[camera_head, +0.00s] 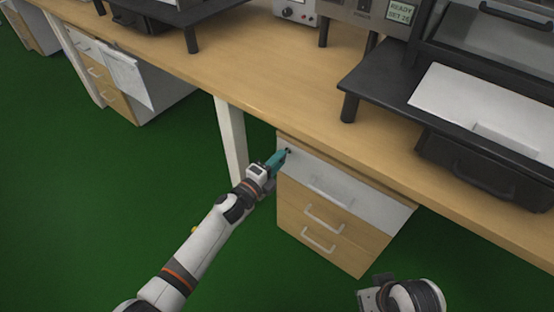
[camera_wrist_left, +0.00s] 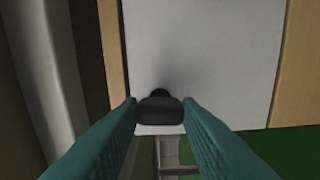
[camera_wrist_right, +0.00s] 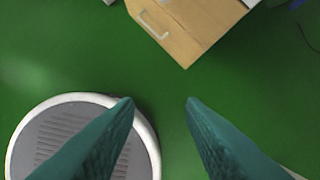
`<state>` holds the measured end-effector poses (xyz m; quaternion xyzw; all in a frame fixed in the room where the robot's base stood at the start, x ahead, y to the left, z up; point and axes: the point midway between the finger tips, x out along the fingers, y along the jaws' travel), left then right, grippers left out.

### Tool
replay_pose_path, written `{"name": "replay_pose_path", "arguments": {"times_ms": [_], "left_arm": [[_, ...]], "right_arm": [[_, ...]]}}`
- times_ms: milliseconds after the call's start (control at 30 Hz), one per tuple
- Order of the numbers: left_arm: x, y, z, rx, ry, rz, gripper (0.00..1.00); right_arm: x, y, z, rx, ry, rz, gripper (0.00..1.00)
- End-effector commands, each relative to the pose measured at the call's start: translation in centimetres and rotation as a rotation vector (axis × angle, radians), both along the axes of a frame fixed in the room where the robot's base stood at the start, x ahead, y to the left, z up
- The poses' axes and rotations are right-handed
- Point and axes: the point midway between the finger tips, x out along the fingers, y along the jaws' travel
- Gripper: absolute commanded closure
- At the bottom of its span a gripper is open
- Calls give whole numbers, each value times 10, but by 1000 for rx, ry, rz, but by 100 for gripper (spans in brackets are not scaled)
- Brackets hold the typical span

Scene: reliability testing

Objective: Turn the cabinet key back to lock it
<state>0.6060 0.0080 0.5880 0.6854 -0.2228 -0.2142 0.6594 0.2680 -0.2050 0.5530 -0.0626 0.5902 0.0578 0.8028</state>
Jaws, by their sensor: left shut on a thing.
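The cabinet (camera_head: 335,215) stands under the workbench, with a white top drawer front (camera_head: 345,188) and wooden drawers below. My left gripper (camera_head: 283,156) is at the upper left corner of the white drawer front. In the left wrist view its teal fingers (camera_wrist_left: 160,112) are shut on the black key head (camera_wrist_left: 160,111), in front of the white panel (camera_wrist_left: 200,50). The key's shaft and the lock are mostly hidden behind the head. In the right wrist view my right gripper (camera_wrist_right: 160,103) is open and empty above the green floor, away from the cabinet.
The wooden workbench (camera_head: 260,90) overhangs the cabinet. A bench leg (camera_head: 231,140) stands just left of it. Black-framed equipment (camera_head: 400,80) and a white-lidded box (camera_head: 480,110) stand on top. Another drawer unit (camera_head: 110,80) is at far left. Green floor (camera_head: 80,220) is clear in front.

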Motion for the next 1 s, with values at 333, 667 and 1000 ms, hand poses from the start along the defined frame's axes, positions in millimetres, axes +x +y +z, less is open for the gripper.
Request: {"name": "replay_pose_path", "arguments": {"times_ms": [333,667,1000], "left_arm": [[0,1,-1,-44,34,2,92],[0,1,-1,-45,35,1,92],[0,0,0,-44,33,1,47]], "right_arm": [[2,1,-9,0,5,1,64],[3,0,-9,-1,5,1,64],[3,0,-9,-1,5,1,64]]}}
